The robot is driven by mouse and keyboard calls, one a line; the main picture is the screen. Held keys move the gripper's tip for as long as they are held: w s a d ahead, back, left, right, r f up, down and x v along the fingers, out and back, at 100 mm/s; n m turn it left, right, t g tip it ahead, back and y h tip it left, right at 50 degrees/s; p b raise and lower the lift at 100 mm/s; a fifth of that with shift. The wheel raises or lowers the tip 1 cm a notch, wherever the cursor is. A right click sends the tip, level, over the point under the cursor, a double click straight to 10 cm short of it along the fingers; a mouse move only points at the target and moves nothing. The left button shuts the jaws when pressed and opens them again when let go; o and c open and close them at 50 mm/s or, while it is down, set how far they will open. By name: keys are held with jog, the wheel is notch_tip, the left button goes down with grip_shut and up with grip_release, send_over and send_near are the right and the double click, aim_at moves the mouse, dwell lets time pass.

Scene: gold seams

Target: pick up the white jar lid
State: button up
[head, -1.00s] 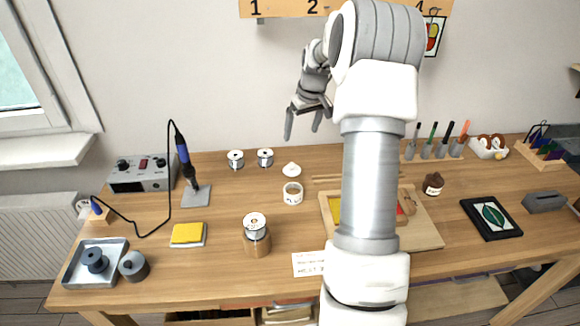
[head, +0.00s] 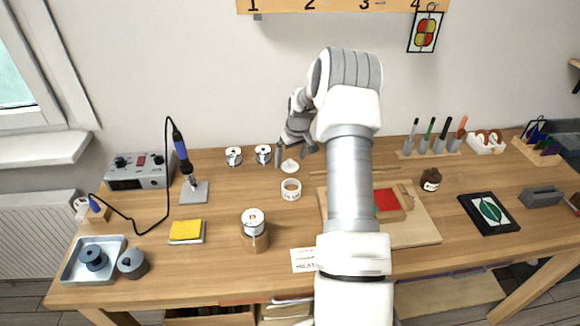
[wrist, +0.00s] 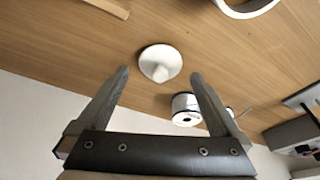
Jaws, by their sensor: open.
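The white jar lid (head: 290,166) lies on the table behind the small white jar (head: 291,190), with its knob up. In the wrist view the lid (wrist: 160,63) shows as a round white disc with a pale knob, just beyond and between the fingertips. My gripper (head: 296,156) is open and empty, its fingers pointing down around the lid's place in the head view. In the wrist view my gripper (wrist: 161,72) has its two fingers wide apart, touching nothing that I can see. The jar's rim (wrist: 246,8) shows at the top of the wrist view.
Two spools (head: 234,156) (head: 263,154) stand left of the lid; one spool (wrist: 186,108) shows near the right finger in the wrist view. Thin wooden sticks (head: 375,169) lie to the right. A soldering iron stand (head: 194,192) is further left.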

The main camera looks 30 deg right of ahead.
jog(key=shift+x, duration=1)
jog(key=c, duration=1.4)
jog(key=shift+o, duration=0.2)
jog(key=shift+r, duration=0.1)
